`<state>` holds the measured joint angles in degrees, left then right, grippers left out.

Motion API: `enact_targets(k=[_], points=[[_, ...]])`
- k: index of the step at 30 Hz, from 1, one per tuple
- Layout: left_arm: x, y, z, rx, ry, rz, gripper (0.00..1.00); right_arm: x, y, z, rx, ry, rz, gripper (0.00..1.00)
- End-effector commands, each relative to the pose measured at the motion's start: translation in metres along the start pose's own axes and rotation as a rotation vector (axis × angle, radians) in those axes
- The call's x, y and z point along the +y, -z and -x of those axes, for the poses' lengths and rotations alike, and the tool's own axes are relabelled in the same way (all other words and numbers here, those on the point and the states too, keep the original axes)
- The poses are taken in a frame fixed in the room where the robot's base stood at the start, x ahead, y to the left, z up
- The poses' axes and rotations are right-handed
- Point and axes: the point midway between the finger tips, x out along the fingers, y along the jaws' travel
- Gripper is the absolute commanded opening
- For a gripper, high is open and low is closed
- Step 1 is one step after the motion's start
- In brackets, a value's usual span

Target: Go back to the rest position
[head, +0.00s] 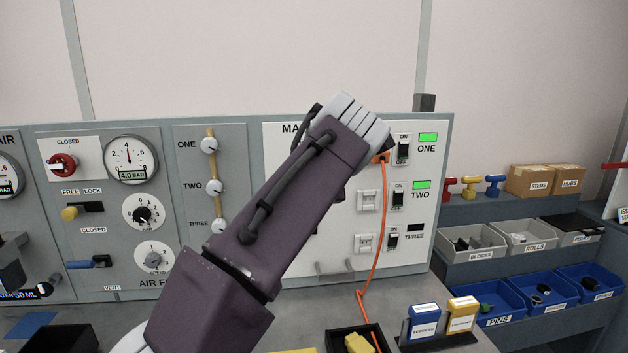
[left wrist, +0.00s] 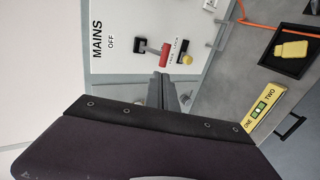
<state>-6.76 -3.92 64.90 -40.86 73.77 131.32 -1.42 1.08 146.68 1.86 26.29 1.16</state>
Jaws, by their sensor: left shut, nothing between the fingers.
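My left arm (head: 290,195) rises from the bottom left across the mains panel (head: 400,262) in the head view and hides its left part. Its gripper is hidden behind the arm there. In the left wrist view the left gripper (left wrist: 163,90) is shut and empty, its fingers in front of the lower edge of the mains panel (left wrist: 128,62). A red handle (left wrist: 165,50) and a yellow lock knob (left wrist: 186,59) on that panel are near the fingertips; I cannot tell how far apart they are. My right gripper is in neither view.
An orange cable (head: 381,220) hangs from the panel to the bench, right of my arm. A black tray with a yellow block (head: 357,343) and two label boxes (head: 424,321) stand at the front. Blue bins (head: 543,290) are at the right. The air panel (head: 100,220) is at the left.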

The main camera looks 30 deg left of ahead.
Motion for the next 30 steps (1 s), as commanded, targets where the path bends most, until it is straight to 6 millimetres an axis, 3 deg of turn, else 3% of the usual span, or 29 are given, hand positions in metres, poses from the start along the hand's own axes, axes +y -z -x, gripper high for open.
enact_targets(k=[10, 14, 15, 17, 20, 23, 26, 27, 30], points=[[0.002, 0.0, 0.001, 0.0, 0.0, 0.0, 0.0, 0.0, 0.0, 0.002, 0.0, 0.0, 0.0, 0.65], [0.024, 0.003, 0.008, 0.02, 0.013, -0.004, 0.0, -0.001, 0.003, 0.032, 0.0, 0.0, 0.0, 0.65], [0.019, 0.004, 0.002, 0.046, 0.06, -0.036, 0.0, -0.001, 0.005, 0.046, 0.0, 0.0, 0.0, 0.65], [-0.011, 0.0, -0.015, 0.067, 0.164, -0.094, 0.0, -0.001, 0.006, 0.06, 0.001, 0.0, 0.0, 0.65], [-0.071, -0.011, -0.039, 0.038, 0.337, -0.275, 0.0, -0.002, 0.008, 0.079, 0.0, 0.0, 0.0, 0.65], [-0.143, -0.015, -0.051, -0.06, 0.516, -0.539, 0.0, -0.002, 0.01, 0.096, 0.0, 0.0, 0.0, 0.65], [-0.229, -0.01, -0.047, -0.245, 0.693, -0.851, 0.0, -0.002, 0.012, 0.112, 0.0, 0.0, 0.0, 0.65], [-0.265, -0.005, -0.04, -0.347, 0.75, -0.987, 0.0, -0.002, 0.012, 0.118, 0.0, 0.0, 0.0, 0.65], [-0.345, 0.011, -0.018, -0.627, 0.811, -1.295, 0.0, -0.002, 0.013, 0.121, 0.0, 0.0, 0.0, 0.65]])
